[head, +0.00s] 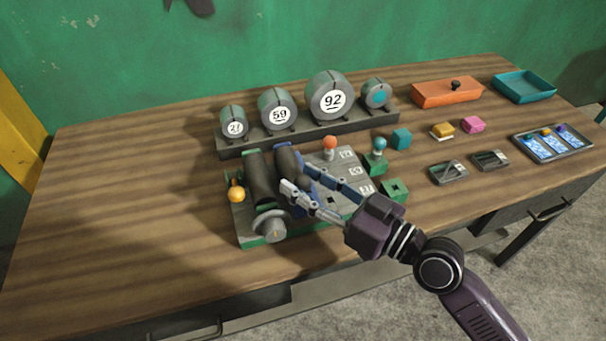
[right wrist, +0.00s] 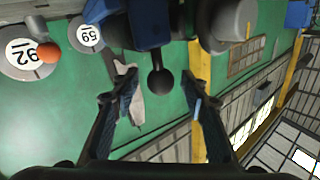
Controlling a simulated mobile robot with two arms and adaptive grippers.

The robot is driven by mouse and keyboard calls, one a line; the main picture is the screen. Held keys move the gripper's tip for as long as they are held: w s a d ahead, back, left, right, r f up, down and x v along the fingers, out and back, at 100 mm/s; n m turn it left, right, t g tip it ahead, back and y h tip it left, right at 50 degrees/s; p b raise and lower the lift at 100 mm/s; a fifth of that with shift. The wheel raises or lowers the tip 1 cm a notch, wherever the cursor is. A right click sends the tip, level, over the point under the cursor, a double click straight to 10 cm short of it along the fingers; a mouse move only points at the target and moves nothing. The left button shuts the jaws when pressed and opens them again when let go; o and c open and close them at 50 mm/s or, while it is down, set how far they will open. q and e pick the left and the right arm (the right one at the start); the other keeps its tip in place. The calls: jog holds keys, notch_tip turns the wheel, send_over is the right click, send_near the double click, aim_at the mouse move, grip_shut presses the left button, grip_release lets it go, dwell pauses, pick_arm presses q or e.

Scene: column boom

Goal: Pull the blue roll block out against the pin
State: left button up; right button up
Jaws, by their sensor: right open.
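The green machine base (head: 248,226) carries two dark rollers, the left one (head: 258,180) with green ends and the right one (head: 288,160) with blue ends. In the right wrist view the blue roll block (right wrist: 150,24) is at the top, with a dark ball knob (right wrist: 161,82) in front of it. My right gripper (head: 297,178) is open, its fingers reaching over the right roller's near end. In the right wrist view its fingers (right wrist: 160,62) stand either side of the knob, apart from it. The pin cannot be made out. My left gripper is not in view.
A grey hand wheel (head: 271,226) and an orange ball (head: 236,194) sit at the machine's left. Round gauges (head: 331,95) stand on a rack behind. An orange box (head: 447,92), teal tray (head: 524,87) and small blocks lie right. The table's left is clear.

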jog(key=shift+w+a, duration=0.2)
jog(key=shift+a, duration=0.05)
jog(key=shift+c, duration=0.5)
grip_shut()
